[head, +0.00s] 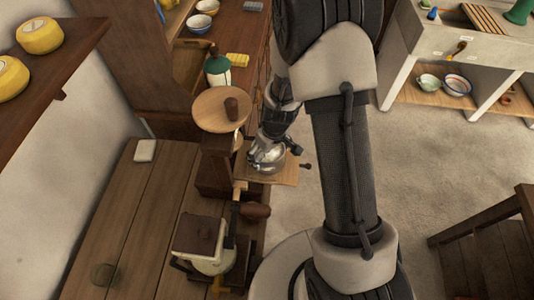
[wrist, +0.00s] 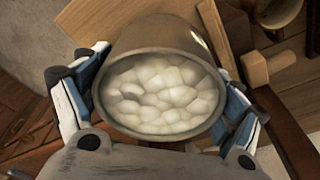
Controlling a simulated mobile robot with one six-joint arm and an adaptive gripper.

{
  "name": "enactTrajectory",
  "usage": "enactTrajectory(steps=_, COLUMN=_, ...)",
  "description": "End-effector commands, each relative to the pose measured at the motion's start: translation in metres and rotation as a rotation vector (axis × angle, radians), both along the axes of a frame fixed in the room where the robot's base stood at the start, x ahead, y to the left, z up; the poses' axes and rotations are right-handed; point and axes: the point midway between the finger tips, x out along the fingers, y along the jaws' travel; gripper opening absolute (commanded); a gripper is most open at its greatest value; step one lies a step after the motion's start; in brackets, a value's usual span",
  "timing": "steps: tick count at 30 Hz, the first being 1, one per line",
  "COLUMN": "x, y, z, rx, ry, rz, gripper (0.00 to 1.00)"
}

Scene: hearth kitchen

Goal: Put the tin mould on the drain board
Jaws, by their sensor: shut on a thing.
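The tin mould (wrist: 155,42) is a round, shiny metal vessel with pale, lumpy white contents or inner surface in the wrist view. My gripper (wrist: 160,95) is shut on it, with blue-and-white fingers on both sides of its wall. In the head view the mould (head: 266,158) hangs under my gripper (head: 270,148), over or in an open wooden drawer with a knob (head: 287,173). I cannot tell whether it touches the drawer. The drain board (head: 484,18) appears to be the slatted wooden piece on the pale sink counter at the far upper right, well away from my gripper.
A round wooden top (head: 208,112) on a wooden stand is just left of my gripper. A green-and-white bottle (head: 218,68) and bowls (head: 200,23) stand on the dark dresser. A green object (head: 521,12) is beside the drain board. Open floor (head: 440,150) lies between.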

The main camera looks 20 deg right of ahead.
Motion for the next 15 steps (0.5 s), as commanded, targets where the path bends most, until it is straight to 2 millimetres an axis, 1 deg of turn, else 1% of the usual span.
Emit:
enactTrajectory(steps=1, x=0.0004, y=0.0001, z=-0.0049, rx=0.0, ry=-0.002, rz=0.0, gripper=0.4)
enactTrajectory(steps=8, x=0.0005, y=0.0001, z=-0.0022, rx=-0.001, ry=-0.004, rz=0.001, gripper=0.4)
enactTrajectory(steps=13, x=0.0006, y=0.0001, z=-0.0066, rx=-0.001, ry=-0.004, rz=0.001, gripper=0.4)
enactTrajectory(steps=14, x=-0.0004, y=0.0002, z=-0.0067, rx=-0.001, ry=-0.001, rz=0.001, gripper=0.88)
enactTrajectory(steps=15, x=-0.0004, y=0.0002, z=-0.0061, rx=-0.001, ry=-0.001, rz=0.001, gripper=0.91)
